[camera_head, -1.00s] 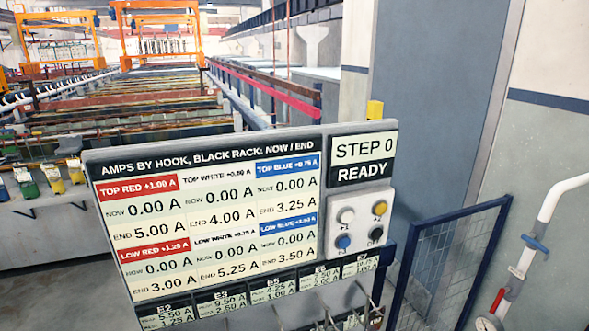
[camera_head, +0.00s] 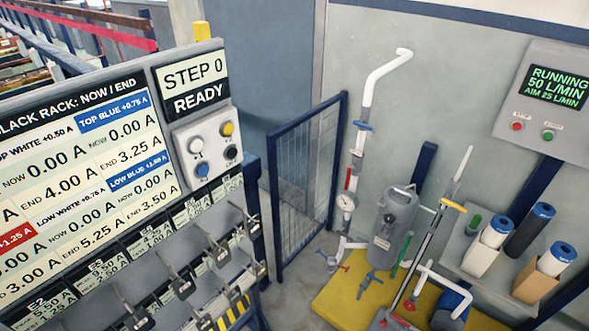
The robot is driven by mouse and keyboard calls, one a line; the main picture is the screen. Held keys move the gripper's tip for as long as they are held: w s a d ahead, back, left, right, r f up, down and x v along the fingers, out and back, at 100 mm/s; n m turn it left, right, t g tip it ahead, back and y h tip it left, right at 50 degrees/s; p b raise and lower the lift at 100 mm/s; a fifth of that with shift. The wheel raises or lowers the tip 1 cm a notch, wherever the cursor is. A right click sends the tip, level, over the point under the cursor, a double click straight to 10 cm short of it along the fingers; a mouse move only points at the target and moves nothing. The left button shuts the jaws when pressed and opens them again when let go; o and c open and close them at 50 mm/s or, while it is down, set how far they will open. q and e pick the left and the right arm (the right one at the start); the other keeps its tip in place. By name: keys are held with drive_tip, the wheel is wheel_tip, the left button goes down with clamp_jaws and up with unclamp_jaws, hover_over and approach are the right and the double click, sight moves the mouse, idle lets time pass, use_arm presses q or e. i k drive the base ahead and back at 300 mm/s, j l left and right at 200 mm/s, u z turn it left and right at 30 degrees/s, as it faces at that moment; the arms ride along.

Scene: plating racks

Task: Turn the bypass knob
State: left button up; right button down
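No part here carries a readable bypass label, so I cannot tell which is the bypass knob. On the right, a pipe and pump assembly stands on a yellow base (camera_head: 342,300). A wall display (camera_head: 555,88) reads RUNNING, 50 L/MIN, AIM 25 L/MIN. Neither gripper is in view.
A large amps panel (camera_head: 80,165) fills the left, with a STEP 0 READY display (camera_head: 193,88) and several coloured buttons. Hook levers (camera_head: 178,280) line the rack below it. A blue mesh gate (camera_head: 303,180) stands in the middle. Filter cartridges (camera_head: 488,245) stand on a shelf at right.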

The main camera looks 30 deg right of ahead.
sight(410, 306)
drive_tip(key=z, duration=1.2)
drive_tip(key=k+l+z, duration=0.1)
drive_tip(key=z, duration=0.35)
drive_tip(key=k+l+z, duration=0.2)
drive_tip(key=z, duration=0.25)
drive_tip(key=k+l+z, duration=0.25)
drive_tip(key=z, duration=0.15)
drive_tip(key=k+l+z, duration=0.2)
drive_tip(key=z, duration=0.25)
drive_tip(key=l, duration=0.25)
drive_tip(key=k, duration=0.05)
